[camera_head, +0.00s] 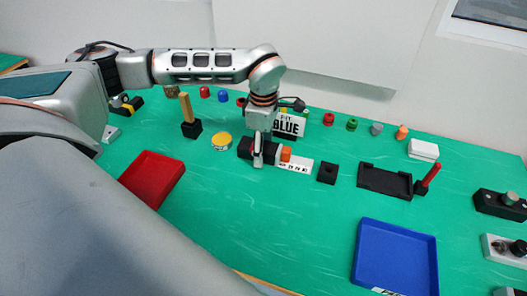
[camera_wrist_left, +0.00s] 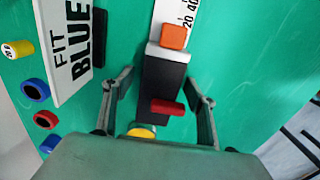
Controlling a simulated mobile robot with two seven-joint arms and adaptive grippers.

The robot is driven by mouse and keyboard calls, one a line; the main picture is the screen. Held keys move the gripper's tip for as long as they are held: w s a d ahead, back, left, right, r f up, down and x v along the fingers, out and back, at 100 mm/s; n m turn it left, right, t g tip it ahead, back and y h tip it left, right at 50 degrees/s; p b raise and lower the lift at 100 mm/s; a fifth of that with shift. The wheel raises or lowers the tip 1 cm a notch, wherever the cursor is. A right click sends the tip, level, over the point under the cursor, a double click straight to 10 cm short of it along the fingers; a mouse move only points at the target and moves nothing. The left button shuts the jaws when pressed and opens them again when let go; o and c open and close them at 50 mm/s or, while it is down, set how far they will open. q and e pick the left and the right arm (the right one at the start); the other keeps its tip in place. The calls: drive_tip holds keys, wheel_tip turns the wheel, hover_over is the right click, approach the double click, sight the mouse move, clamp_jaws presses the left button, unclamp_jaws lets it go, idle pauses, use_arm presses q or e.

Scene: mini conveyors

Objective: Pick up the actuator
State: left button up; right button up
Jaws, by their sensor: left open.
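A black block with a red cylinder on it, which looks like the actuator (camera_wrist_left: 163,82), lies between the fingers of my left gripper in the left wrist view. A white scale strip with numbers (camera_head: 299,166) and an orange block (camera_head: 286,154) continue from its end. In the head view the actuator (camera_head: 244,148) is partly hidden by my left gripper (camera_head: 258,162). My left gripper (camera_wrist_left: 162,100) is open, with one finger on each side of the black block and visible gaps between. My right gripper is not in view.
A yellow disc (camera_head: 222,141) is to the left, a black block with a hole (camera_head: 327,173) to the right. A red tray (camera_head: 150,178) and blue tray (camera_head: 396,257) flank clear green table in front.

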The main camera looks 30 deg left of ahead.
use_arm(q)
drive_tip(key=c, duration=1.6)
drive_tip(key=shift+r, duration=0.1)
drive_tip(key=shift+r, duration=0.1)
